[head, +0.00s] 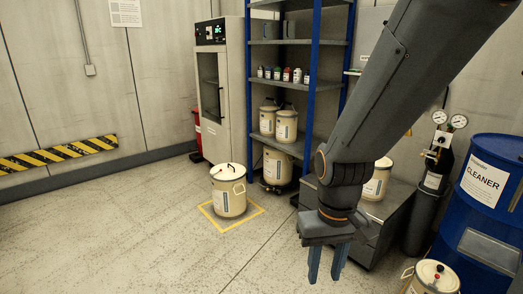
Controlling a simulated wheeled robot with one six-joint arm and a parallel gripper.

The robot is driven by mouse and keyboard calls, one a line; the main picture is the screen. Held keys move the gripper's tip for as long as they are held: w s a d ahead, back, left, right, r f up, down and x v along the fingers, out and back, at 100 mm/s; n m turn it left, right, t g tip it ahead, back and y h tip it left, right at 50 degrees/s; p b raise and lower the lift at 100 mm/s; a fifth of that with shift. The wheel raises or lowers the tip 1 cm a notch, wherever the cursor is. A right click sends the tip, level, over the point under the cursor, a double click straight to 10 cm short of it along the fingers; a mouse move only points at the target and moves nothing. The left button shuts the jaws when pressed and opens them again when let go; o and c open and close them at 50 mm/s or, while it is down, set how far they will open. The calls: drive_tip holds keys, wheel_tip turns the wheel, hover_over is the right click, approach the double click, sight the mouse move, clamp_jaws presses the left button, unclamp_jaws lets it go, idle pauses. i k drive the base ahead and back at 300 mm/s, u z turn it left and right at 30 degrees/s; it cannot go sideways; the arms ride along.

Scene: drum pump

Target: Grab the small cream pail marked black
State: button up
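Several cream pails are in view, and I cannot tell which one is the small one marked black. One pail (229,198) with a dark handle on its lid stands upright on the floor inside a yellow square. Two smaller pails, a left one (268,119) and a right one (287,126), stand on a shelf. A larger pail (277,168) sits below them. Another pail (374,187) is partly hidden behind my arm. A pail (433,280) at the bottom right is cut off by the frame. My gripper (326,275) points down, open and empty, apart from all pails.
The blue-framed shelf rack (314,70) also holds small bottles (286,74). A grey cabinet (378,235) stands behind my gripper. A blue cleaner drum (482,205) and a dark gas cylinder (427,200) are at right. The floor at left is clear.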

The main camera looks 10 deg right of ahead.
sight(374, 191)
drive_tip(key=i, duration=3.1)
drive_tip(key=z, duration=1.95)
drive_tip(key=i, duration=0.5)
